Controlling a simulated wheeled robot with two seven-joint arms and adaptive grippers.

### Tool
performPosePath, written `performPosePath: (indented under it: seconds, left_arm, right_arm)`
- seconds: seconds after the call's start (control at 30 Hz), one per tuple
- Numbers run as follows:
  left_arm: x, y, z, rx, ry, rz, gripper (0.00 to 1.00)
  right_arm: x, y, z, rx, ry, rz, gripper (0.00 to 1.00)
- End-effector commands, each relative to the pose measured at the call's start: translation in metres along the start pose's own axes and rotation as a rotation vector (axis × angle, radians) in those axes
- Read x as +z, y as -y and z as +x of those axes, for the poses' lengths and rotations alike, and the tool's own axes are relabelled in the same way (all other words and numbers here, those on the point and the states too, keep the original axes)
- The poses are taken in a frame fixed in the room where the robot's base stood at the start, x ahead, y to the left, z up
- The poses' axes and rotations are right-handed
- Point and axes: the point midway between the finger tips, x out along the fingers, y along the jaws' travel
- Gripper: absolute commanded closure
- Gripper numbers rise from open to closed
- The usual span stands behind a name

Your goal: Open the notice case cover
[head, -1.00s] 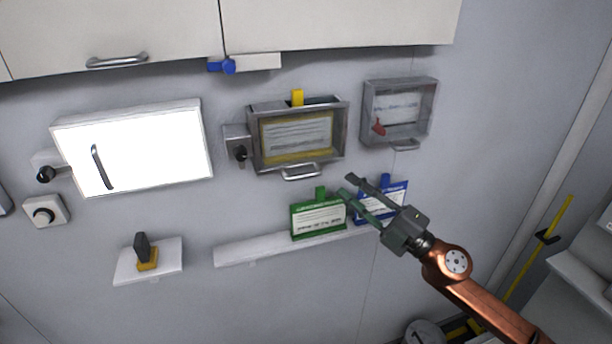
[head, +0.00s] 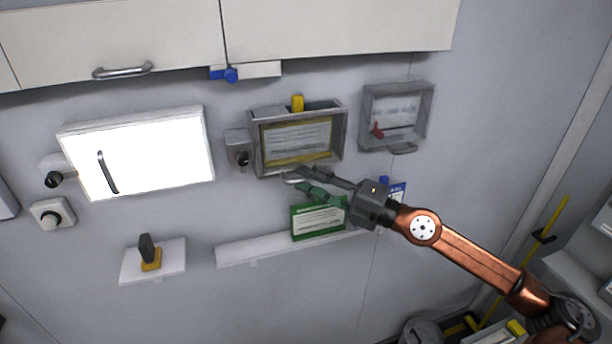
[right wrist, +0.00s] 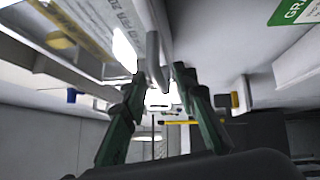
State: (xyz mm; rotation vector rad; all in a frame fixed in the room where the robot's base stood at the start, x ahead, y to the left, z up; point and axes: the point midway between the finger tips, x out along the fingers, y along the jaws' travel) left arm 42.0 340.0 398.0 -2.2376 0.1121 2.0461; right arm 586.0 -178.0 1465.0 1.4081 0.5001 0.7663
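The notice case (head: 343,128) is a grey framed box on the wall, with a clear front and a yellow-edged printed sheet inside. Its cover looks closed. Its bar handle (head: 290,180) at the lower edge is partly hidden by my right gripper (head: 299,181). In the right wrist view the right gripper (right wrist: 157,82) has its two green fingers apart, with the grey handle bar (right wrist: 154,58) between or just ahead of the tips. I cannot tell whether they touch it. My left gripper is not in view.
A latch box (head: 238,146) sits left of the case. A smaller clear case (head: 428,120) with a red piece hangs to the right. Cabinets (head: 340,25) hang above.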

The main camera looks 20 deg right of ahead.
Motion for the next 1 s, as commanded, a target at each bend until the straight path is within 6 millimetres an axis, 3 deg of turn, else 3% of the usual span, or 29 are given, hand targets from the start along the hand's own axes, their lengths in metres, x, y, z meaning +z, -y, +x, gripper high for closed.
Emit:
performPosePath:
  seconds: [0.43, 0.8, 1.0]
  left_arm:
    - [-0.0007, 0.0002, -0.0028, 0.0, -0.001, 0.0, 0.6]
    - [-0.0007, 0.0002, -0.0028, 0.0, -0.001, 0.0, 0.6]
    - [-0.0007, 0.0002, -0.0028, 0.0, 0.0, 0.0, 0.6]
  right_arm:
    - [-0.0001, 0.0011, 0.0083, -0.001, 0.0, 0.0, 0.74]
    - [-0.0001, 0.0009, 0.008, -0.001, 0.0, 0.0, 1.0]
    - [-0.0001, 0.0011, 0.0079, -0.001, 0.0, 0.0, 1.0]
